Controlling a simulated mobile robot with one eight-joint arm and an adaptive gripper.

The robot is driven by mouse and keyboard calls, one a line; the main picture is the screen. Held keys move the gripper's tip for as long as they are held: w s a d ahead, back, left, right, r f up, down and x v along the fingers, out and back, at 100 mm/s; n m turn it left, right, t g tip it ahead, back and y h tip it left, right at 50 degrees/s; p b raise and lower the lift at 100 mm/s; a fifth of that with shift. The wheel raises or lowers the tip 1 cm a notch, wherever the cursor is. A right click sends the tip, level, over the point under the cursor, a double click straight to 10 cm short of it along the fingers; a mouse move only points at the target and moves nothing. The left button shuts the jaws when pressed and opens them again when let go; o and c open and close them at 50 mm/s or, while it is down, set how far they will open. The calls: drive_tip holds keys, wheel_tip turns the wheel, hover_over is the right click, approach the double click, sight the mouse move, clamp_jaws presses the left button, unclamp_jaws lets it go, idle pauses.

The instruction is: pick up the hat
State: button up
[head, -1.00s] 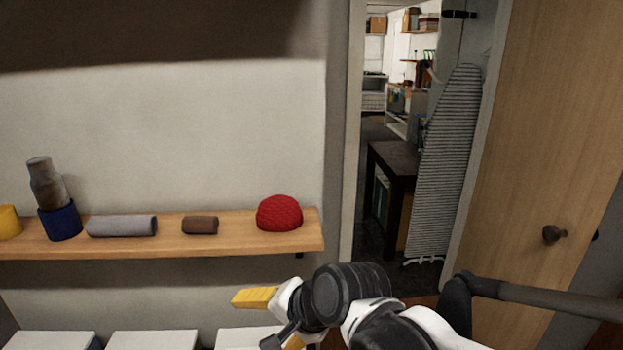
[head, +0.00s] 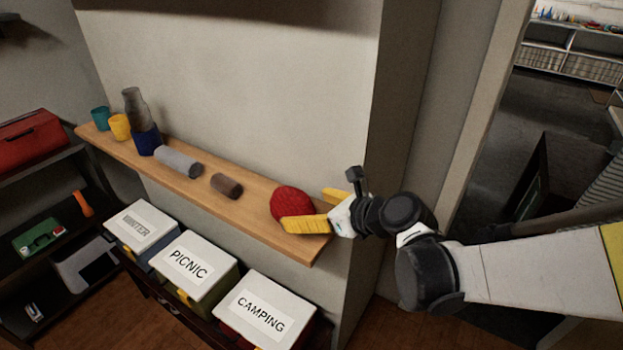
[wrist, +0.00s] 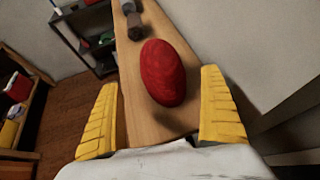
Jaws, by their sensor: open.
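The hat is a red, knitted, dome-shaped thing (head: 288,203) on the right end of the wooden wall shelf (head: 245,209). My gripper (head: 312,207) is at that end of the shelf, with its yellow fingers open. In the head view the near finger overlaps the hat's lower right edge and the other finger is behind it to the right. In the wrist view the hat (wrist: 163,72) lies ahead, between the lines of the two spread fingers and mostly beyond their tips. I cannot tell whether a finger touches it.
Lidded boxes, one marked CAMPING (head: 262,308), sit below. The wall runs along the back of the shelf.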

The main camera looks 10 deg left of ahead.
sight(292, 207)
drive_tip(key=b+x, duration=0.1)
drive_tip(key=x, duration=0.5)
drive_tip(key=shift+w+a+f+b, duration=0.15)
drive_tip(key=shift+w+f+b, duration=0.1)
drive_tip(key=shift+b, duration=0.05)
drive_tip(key=shift+r, duration=0.1)
drive_tip(key=shift+c, duration=1.3)
drive_tip(key=c, duration=1.1)
